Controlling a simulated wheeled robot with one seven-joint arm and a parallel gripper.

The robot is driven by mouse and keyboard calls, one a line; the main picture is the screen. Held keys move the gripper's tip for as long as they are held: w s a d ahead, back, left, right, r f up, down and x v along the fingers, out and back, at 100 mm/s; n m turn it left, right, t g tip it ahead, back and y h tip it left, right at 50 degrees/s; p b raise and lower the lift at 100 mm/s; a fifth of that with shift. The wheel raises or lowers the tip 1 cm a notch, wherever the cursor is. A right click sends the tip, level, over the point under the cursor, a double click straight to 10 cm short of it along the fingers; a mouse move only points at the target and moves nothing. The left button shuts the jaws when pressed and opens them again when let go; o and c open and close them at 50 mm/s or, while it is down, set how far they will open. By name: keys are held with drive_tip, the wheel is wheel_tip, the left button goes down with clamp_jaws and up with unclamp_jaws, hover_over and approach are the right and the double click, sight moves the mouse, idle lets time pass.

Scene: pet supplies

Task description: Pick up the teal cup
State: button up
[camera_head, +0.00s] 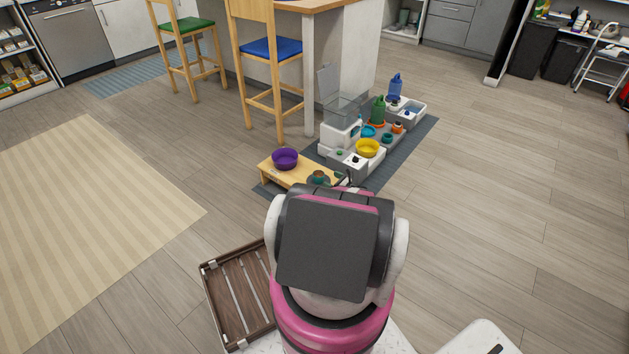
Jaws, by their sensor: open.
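A small teal bowl-like thing (318,177) sits at the right end of a low wooden stand (292,176), partly hidden by my arm. Smaller teal things also show among the pet supplies, one teal cup-like thing (387,138) and one teal dish (368,131). I cannot tell for certain which is the teal cup. My gripper (346,182) is mostly hidden behind my own arm; only a bit of it shows, just right of the teal thing on the stand. It is open, and I cannot see anything between its fingers.
A purple bowl (285,158) stands on the stand. Behind are a yellow bowl (367,148), a green bottle (378,109), a blue bottle (395,86) and a clear-topped feeder (341,115) on a grey mat (412,143). A slatted wooden crate (214,290) lies front left. Floor at right is clear.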

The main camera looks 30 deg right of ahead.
sight(319, 174)
drive_tip(key=x, duration=0.9)
drive_tip(key=shift+f, duration=0.15)
drive_tip(key=shift+s, duration=0.1)
drive_tip(key=shift+c, duration=0.3)
drive_tip(key=c, duration=1)
drive_tip(key=shift+c, duration=0.2)
